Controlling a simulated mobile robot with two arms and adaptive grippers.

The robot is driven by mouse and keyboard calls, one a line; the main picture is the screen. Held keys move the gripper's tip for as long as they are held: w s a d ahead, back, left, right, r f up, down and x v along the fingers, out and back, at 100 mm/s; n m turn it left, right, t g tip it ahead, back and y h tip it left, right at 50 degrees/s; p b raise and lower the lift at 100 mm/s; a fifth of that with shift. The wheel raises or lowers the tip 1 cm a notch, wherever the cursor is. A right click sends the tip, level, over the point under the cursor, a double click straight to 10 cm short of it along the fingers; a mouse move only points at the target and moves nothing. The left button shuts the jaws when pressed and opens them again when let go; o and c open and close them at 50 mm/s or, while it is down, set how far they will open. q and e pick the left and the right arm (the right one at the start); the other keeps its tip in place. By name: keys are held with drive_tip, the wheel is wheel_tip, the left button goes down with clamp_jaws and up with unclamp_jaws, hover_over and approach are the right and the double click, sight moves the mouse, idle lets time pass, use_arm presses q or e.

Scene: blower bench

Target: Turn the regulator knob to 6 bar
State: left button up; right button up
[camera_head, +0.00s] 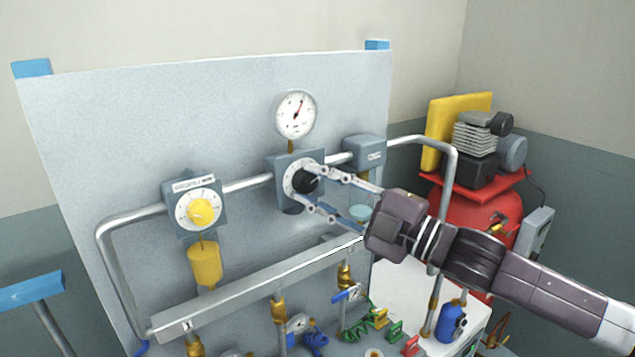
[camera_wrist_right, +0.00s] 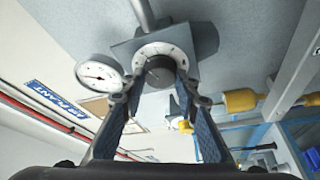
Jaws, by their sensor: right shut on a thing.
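The black regulator knob (camera_head: 305,179) sits on a white dial on a grey block mounted on the panel. In the head view, my right gripper (camera_head: 306,182) reaches it from the right with one finger above and one below. The right wrist view shows the knob (camera_wrist_right: 160,71) between the two fingertips (camera_wrist_right: 159,82), and the gripper is shut on it. The round pressure gauge (camera_head: 296,115) stands above the regulator, its red needle pointing up and slightly right; its numbers are too small to read. My left gripper is not in view.
A yellow knob (camera_head: 200,211) on another dial block is to the left on the same pipe. A sloping metal manifold (camera_head: 250,290) with brass fittings runs below. A red compressor tank (camera_head: 478,215) stands at the right.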

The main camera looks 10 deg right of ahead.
drive_tip(key=shift+r, duration=0.1)
drive_tip(key=o, duration=1.2)
drive_tip(key=shift+w, duration=0.15)
drive_tip(key=shift+c, duration=0.2)
drive_tip(key=v, duration=0.7)
drive_tip(key=shift+s, duration=0.2)
drive_tip(key=shift+d, duration=0.15)
